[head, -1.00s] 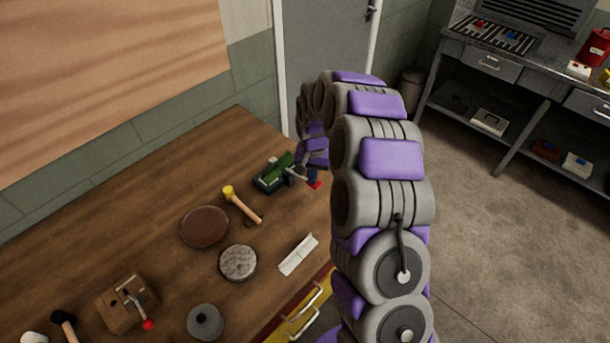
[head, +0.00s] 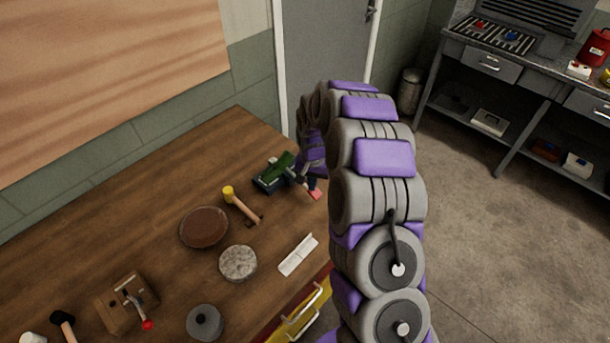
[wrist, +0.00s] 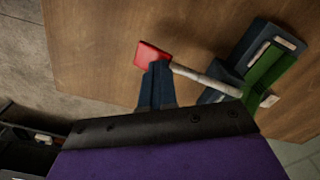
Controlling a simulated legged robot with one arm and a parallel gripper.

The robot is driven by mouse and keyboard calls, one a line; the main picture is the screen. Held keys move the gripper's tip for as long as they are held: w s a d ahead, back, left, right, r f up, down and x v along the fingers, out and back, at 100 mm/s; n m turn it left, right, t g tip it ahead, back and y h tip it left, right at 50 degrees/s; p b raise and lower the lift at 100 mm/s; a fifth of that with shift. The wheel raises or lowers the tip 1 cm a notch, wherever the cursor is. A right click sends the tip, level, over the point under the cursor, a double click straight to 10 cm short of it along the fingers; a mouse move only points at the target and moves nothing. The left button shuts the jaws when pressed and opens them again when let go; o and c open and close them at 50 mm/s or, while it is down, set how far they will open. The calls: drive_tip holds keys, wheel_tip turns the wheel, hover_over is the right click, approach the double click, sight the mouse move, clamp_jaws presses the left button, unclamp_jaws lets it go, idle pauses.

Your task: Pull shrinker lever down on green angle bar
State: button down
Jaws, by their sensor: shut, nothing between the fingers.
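The shrinker (head: 268,184) is a dark blue-green tool on the wooden table, and it also shows at the right of the wrist view (wrist: 243,48). The green angle bar (wrist: 268,70) lies in it and also shows in the head view (head: 280,163). The shrinker lever (wrist: 205,80) is a pale rod with a red square end (wrist: 152,55); the red end also shows in the head view (head: 315,195). My gripper (wrist: 158,66) is shut and empty, its dark blue fingertips right at the red end. I cannot tell whether they touch it. My arm partly hides this area in the head view.
A yellow-headed mallet (head: 239,203), a brown disc (head: 204,227), a grey disc (head: 238,262) and a white angled piece (head: 298,254) lie nearby on the table (head: 130,215). A wooden block with a red-knobbed lever (head: 125,303) stands near the front.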

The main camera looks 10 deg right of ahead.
wheel_tip(320, 180, up, 11)
drive_tip(key=p, duration=0.3)
idle(1.0)
idle(0.5)
drive_tip(key=s+a+r+n, duration=0.1)
drive_tip(key=s+r+n, duration=0.1)
drive_tip(key=s+r, duration=0.6)
drive_tip(key=s+r+n, duration=0.1)
drive_tip(key=s+r, duration=0.3)
drive_tip(key=s, duration=0.8)
drive_tip(key=s+n+g+b, duration=0.1)
drive_tip(key=s, duration=2.1)
drive_tip(key=shift+d+n+g+b, duration=0.35)
drive_tip(key=shift+d+n+g, duration=0.05)
drive_tip(key=shift+d, duration=0.05)
